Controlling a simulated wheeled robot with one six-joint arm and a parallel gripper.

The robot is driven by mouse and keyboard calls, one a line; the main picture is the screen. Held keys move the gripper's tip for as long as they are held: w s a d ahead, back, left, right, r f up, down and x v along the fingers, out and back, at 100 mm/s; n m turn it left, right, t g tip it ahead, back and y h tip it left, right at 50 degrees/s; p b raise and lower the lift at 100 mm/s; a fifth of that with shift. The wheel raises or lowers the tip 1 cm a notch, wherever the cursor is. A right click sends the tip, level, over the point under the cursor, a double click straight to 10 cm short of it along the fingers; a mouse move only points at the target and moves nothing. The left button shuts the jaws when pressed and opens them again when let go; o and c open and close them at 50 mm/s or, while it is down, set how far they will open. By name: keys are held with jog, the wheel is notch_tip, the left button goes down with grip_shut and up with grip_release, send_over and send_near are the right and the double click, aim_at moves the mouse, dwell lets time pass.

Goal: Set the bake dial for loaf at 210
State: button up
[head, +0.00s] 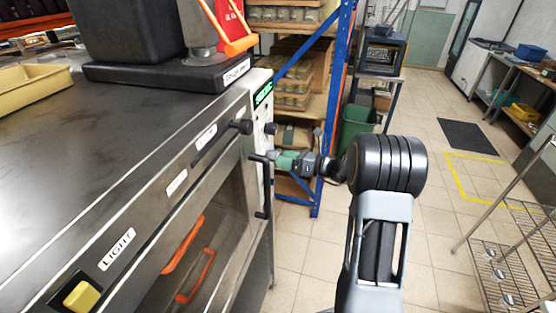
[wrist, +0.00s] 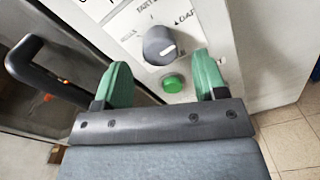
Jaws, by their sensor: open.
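A round dark grey dial (wrist: 159,45) with a short white pointer mark sits on the pale panel in the wrist view. The mark points to the right side; its exact setting is unclear. Printed words ring the dial, partly cut off; one at upper right looks like LOAF. A green button (wrist: 173,84) is just below the dial. My gripper (wrist: 163,72) is open, its green fingers apart on either side of the button, below the dial, with nothing between them gripped. In the head view my gripper (head: 264,157) is at the oven's right end. The green display (head: 263,95) is unreadable.
A black handle (wrist: 40,70) sticks out left of my gripper. A blue-framed shelf (head: 332,110) stands behind. Floor to the right is mostly clear.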

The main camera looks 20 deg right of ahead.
jog(key=b+v, duration=0.2)
jog(key=v, duration=0.8)
jog(key=shift+s+d, duration=0.2)
jog(key=shift+d, duration=0.05)
